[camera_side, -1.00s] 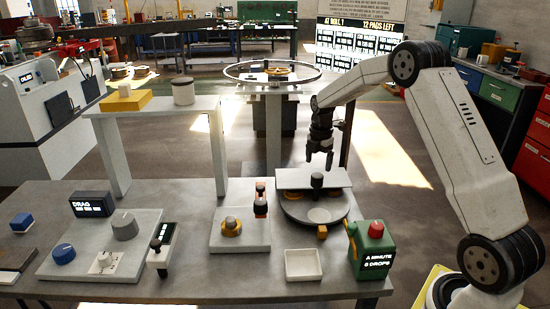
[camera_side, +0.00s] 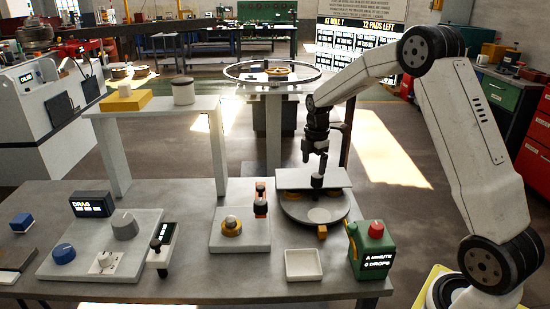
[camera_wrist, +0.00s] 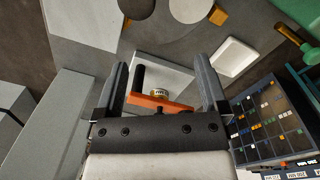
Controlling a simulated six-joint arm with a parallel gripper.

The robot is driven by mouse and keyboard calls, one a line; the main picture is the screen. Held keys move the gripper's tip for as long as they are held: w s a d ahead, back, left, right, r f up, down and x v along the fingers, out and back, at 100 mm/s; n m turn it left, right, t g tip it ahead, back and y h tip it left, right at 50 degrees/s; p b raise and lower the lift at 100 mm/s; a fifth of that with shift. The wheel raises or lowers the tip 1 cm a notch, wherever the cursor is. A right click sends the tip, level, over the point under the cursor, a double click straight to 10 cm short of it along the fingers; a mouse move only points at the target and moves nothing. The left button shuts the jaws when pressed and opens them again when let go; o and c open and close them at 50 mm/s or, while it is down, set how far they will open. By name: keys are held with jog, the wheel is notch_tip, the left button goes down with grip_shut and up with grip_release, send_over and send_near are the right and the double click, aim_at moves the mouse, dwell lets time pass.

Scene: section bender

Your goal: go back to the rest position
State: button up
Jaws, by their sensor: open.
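My gripper (camera_side: 314,160) hangs pointing down in the side view, in front of or above the grey plate (camera_side: 336,177) behind the round turntable (camera_side: 298,211). Its fingers overlap the dark knob near that plate, so I cannot tell the gap between them. In the wrist view my gripper (camera_wrist: 160,62) has its two fingers wide apart with nothing held between them. An orange bar (camera_wrist: 155,101) with a black post shows beyond the fingers, apart from them as far as I can tell.
A white tray (camera_side: 303,264) and a green box with a red knob (camera_side: 372,250) stand at the bench front. A raised shelf (camera_side: 155,107) stands left, a large ring on a stand (camera_side: 273,88) behind. Open air lies above the bench right of the shelf.

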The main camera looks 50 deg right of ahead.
jog(key=s+a+f+m+t, duration=0.1)
jog(key=s+a+m+t, duration=0.1)
jog(key=s+a+m, duration=1.3)
jog(key=s+a, duration=0.3)
jog(key=a, duration=0.1)
jog(key=shift+s+f, duration=0.2)
jog(key=shift+f, duration=0.15)
